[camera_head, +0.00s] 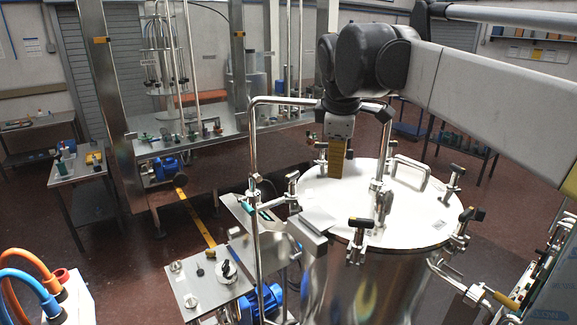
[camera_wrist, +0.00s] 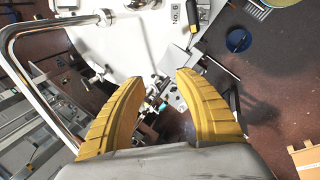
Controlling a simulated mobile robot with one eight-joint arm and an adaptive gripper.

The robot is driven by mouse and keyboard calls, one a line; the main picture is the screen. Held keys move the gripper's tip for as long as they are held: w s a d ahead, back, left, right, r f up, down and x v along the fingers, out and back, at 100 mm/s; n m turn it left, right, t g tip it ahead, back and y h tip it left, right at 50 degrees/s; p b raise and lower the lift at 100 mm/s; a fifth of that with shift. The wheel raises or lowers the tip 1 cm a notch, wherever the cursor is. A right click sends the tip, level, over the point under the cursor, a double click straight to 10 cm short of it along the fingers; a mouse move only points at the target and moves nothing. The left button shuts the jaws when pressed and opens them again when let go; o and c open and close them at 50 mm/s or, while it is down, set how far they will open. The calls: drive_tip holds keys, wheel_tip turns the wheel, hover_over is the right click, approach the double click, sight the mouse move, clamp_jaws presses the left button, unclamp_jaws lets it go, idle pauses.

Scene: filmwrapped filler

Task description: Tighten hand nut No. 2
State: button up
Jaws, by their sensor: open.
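Several hand nuts with black handles, including one at the front (camera_head: 362,222) and one at the right (camera_head: 472,214), sit around the rim of the round white lid (camera_head: 325,200) of a steel tank. I cannot read which is No. 2 in the head view. My gripper (camera_head: 336,172) points down over the lid's far left edge; its yellow fingers are open. In the wrist view the open fingers (camera_wrist: 158,88) flank metal fittings (camera_wrist: 155,98) at the lid's edge, apparently with nothing gripped. A label reading No. 6 (camera_wrist: 177,14) shows beside a dark-handled fitting (camera_wrist: 193,25).
A bent steel pipe (camera_head: 254,150) rises left of my gripper and also shows in the wrist view (camera_wrist: 22,50). Upright fittings (camera_head: 384,205) and a loop handle (camera_head: 410,165) stand on the lid. A control panel (camera_head: 205,283) is at lower left.

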drive_tip(key=w+a+n, duration=0.6)
drive_tip(key=w, duration=0.3)
drive_tip(key=n+g+h, duration=0.1)
drive_tip(key=n+h, duration=0.1)
drive_tip(key=n, duration=0.5)
approach(290, 175)
drive_tip(key=shift+n, duration=0.3)
drive_tip(key=x, duration=1)
drive_tip(key=shift+w+b, duration=0.15)
drive_tip(key=shift+b, duration=0.15)
clamp_jaws()
